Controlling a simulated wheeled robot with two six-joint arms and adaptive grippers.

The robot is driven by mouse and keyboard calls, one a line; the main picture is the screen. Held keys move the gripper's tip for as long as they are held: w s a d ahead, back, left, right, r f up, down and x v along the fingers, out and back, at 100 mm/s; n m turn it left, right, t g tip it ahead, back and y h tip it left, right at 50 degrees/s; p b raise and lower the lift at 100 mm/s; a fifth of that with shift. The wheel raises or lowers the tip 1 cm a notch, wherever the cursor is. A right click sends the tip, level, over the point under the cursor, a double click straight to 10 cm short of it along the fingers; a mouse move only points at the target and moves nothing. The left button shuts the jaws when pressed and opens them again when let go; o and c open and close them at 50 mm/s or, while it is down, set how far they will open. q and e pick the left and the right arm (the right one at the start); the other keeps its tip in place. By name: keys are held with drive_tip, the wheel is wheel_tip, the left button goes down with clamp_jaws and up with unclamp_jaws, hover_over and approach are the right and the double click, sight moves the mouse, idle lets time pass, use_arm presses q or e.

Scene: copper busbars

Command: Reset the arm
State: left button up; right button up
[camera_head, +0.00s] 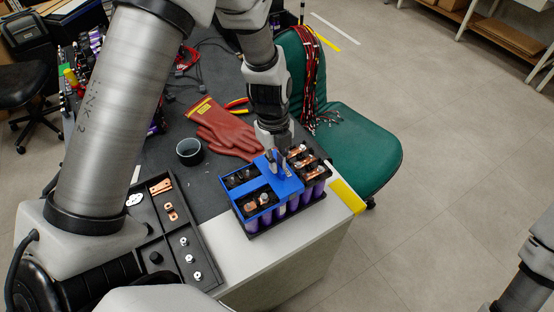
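My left arm comes in from the upper left. Its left gripper (278,172) points down at the blue cover frame (259,188) on a battery pack, with its fingertips at or just above the blue surface. The fingers are small and close together, so I cannot tell whether they are open, shut or touching. The battery pack (290,207) has purple cells in a black holder near the table's front right corner. Copper busbars (301,153) show on its uncovered right part, and another copper piece (264,199) shows in a blue frame opening. My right gripper is out of view.
A black tray (158,217) with copper bars and metal nuts lies left of the pack. A dark cup (189,152) and red gloves (222,130) lie behind. A green chair (362,150) with wires stands at the right. Part of my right arm (526,285) shows lower right.

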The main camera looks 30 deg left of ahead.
use_arm(q)
drive_tip(key=o, duration=0.5)
drive_tip(key=shift+r, duration=0.1)
wheel_tip(320, 180, up, 8)
drive_tip(key=p, duration=0.6)
